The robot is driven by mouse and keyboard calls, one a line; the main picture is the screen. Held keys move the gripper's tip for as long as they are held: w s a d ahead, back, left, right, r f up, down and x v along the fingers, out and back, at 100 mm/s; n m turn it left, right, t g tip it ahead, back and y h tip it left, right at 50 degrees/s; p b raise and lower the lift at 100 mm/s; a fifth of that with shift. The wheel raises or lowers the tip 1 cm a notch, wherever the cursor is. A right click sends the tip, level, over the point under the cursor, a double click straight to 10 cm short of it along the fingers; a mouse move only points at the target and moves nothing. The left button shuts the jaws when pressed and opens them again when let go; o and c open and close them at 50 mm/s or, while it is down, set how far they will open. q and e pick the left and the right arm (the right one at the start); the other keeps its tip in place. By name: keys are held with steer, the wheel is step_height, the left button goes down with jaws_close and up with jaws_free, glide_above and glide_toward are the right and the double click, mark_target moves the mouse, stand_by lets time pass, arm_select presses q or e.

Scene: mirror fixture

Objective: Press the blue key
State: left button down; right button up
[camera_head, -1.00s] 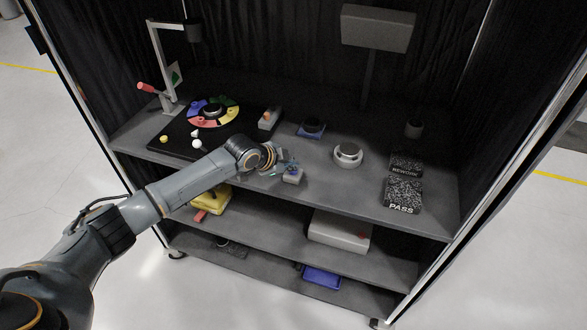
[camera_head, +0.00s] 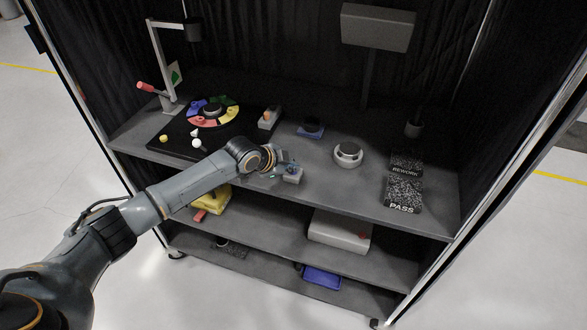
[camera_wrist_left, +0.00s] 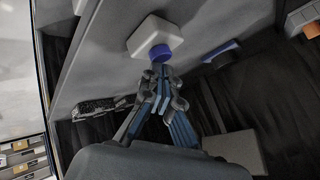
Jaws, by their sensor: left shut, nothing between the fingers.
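A small pale box with a blue-purple round key (camera_wrist_left: 160,52) on top shows in the left wrist view. The same box (camera_head: 293,177) is near the front edge of the upper shelf in the head view. My left gripper (camera_head: 285,168) is beside this box, with its fingers shut and empty. In the left wrist view its closed fingertips (camera_wrist_left: 160,72) are right by the key; I cannot tell whether they touch it. The key is partly hidden by the fingers in the head view. My right gripper is not in view.
A ring of coloured segments (camera_head: 196,107) lies on a black board at the left. A blue-based dark knob (camera_head: 311,128) and a round white device (camera_head: 348,154) stand behind and right of the box. A lamp arm (camera_head: 158,60) rises at the back left.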

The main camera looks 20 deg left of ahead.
arm_select(q)
steer(key=shift+f, duration=0.2)
stand_by(0.4)
steer(key=shift+r+p, duration=0.5)
steer(key=shift+r, duration=0.15)
step_height(320, 180, up, 6)
steer(key=p, duration=0.5)
stand_by(0.5)
